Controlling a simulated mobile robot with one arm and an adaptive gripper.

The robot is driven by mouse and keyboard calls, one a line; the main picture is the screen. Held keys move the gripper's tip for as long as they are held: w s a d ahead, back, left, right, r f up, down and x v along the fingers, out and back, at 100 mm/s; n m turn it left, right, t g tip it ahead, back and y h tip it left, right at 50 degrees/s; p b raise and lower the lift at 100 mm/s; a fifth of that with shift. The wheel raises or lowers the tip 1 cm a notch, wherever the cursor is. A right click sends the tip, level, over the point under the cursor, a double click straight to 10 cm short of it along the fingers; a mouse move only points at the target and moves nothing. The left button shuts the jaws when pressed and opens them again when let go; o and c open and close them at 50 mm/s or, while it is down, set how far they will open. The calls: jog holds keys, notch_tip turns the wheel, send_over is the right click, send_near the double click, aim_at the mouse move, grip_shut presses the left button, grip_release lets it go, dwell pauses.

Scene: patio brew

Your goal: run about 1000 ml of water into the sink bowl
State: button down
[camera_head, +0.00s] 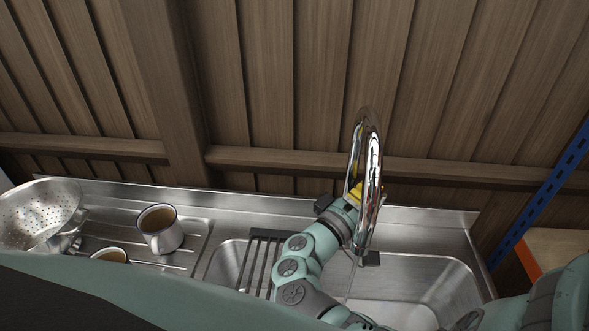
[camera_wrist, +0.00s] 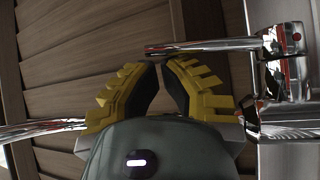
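The chrome tap (camera_head: 371,190) arches over the sink bowl (camera_head: 425,292) in the head view. A thin, faint line below its spout looks like a narrow water stream; the water level in the bowl cannot be made out. My gripper (camera_head: 357,192), with yellow fingers, is behind the tap's arch and partly hidden by it. In the wrist view the fingertips of my gripper (camera_wrist: 160,66) are nearly together with nothing visible between them. A chrome tap lever (camera_wrist: 205,46) lies just beyond the tips; whether they touch it cannot be told.
A dark rack (camera_head: 262,258) spans the bowl's left part. A mug (camera_head: 161,229) with brown contents, another mug (camera_head: 110,255) and a metal colander (camera_head: 38,212) stand on the drainboard (camera_head: 196,232). A wooden wall (camera_head: 270,90) is close behind. A blue post (camera_head: 540,200) stands right.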

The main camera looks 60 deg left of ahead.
jog(key=shift+w+a, duration=0.1)
jog(key=shift+w, duration=0.5)
jog(key=f+b, duration=0.1)
jog(key=b, duration=0.2)
jog(key=shift+s+d+m+t, duration=0.3)
jog(key=shift+s+m+t, duration=0.05)
jog(key=shift+m+t, duration=0.05)
jog(key=shift+s+d+r+b, duration=0.3)
jog(key=shift+s+d+b, duration=0.3)
jog(key=shift+b, duration=0.35)
jog(key=shift+w, duration=0.1)
